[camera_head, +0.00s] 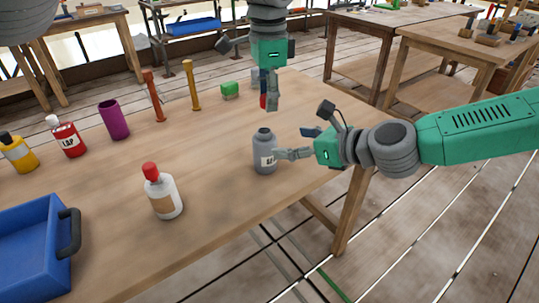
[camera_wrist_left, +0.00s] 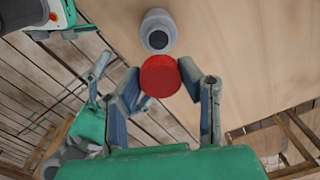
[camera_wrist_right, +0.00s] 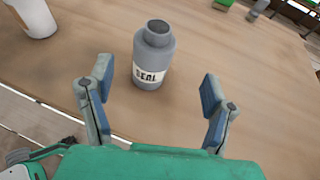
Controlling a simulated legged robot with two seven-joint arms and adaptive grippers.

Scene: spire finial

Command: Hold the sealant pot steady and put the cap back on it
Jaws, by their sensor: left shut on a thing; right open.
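The grey sealant pot (camera_head: 265,155) stands upright and open-topped on the table near its right edge. It shows in the left wrist view (camera_wrist_left: 158,30) and, with its "SEAL" label, in the right wrist view (camera_wrist_right: 150,62). In the left wrist view the cap sits between the fingertips, apart from the pot's mouth. My right gripper (camera_head: 290,154) is open at the pot's right side; in its wrist view the pot stands ahead, between the spread fingers, with no clear contact.
A white bottle with a red cap (camera_head: 163,195) stands left of the pot, near a blue tray (camera_head: 30,235). Several bottles, a purple cup (camera_head: 114,120), upright pegs (camera_head: 153,95) and a green block (camera_head: 230,90) line the far side. The table between is clear.

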